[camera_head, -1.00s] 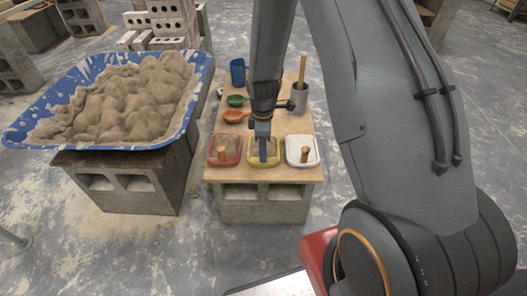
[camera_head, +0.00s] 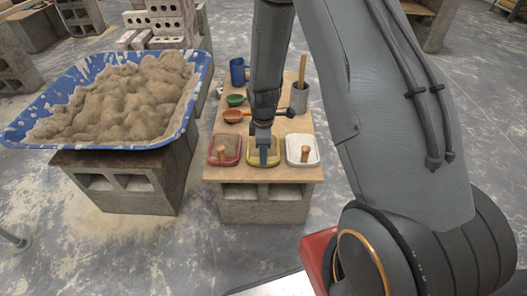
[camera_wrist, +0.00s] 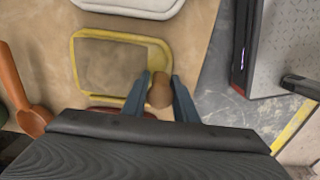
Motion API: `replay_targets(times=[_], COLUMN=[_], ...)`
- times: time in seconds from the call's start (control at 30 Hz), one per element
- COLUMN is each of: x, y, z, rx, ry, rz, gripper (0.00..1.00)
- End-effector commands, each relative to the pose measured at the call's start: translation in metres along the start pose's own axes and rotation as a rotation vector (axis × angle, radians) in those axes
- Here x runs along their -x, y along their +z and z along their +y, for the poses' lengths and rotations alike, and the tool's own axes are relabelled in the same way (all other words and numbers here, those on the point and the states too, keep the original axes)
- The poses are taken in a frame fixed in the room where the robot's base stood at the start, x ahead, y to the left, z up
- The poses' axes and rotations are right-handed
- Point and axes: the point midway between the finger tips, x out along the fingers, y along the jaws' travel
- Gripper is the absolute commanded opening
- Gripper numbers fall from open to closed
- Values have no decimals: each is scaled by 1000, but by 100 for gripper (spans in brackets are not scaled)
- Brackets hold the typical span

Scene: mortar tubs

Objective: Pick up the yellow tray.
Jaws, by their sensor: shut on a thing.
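The yellow tray (camera_head: 253,157) lies on the wooden board between a red tray and a white tray. In the wrist view the yellow tray (camera_wrist: 84,47) shows its yellow rim and a mortar-coloured floor. My gripper (camera_head: 263,163) is over the tray and hides its middle and handle in the head view. In the wrist view my gripper (camera_wrist: 160,92) has its two blue fingers shut on the tray's round brown handle (camera_wrist: 160,96). The tray appears to be at board level; I cannot tell whether it is lifted.
The red tray (camera_head: 232,158) and white tray (camera_head: 291,155) stand close on either side. Behind are an orange scoop (camera_head: 232,116), a green scoop (camera_head: 235,100), a blue cup (camera_head: 237,72) and a grey pot (camera_head: 300,99) with a stick. A blue tub of mortar (camera_head: 199,95) stands left.

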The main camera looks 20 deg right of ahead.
Motion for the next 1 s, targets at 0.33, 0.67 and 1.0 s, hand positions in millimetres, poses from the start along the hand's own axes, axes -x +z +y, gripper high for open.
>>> replay_targets(times=[0.33,0.67,1.0], x=[37,90,101], y=[0,0,0], z=[1,1,1], rx=[0,0,0], ry=[5,3,2], rz=[2,1,1], gripper=[0,0,0])
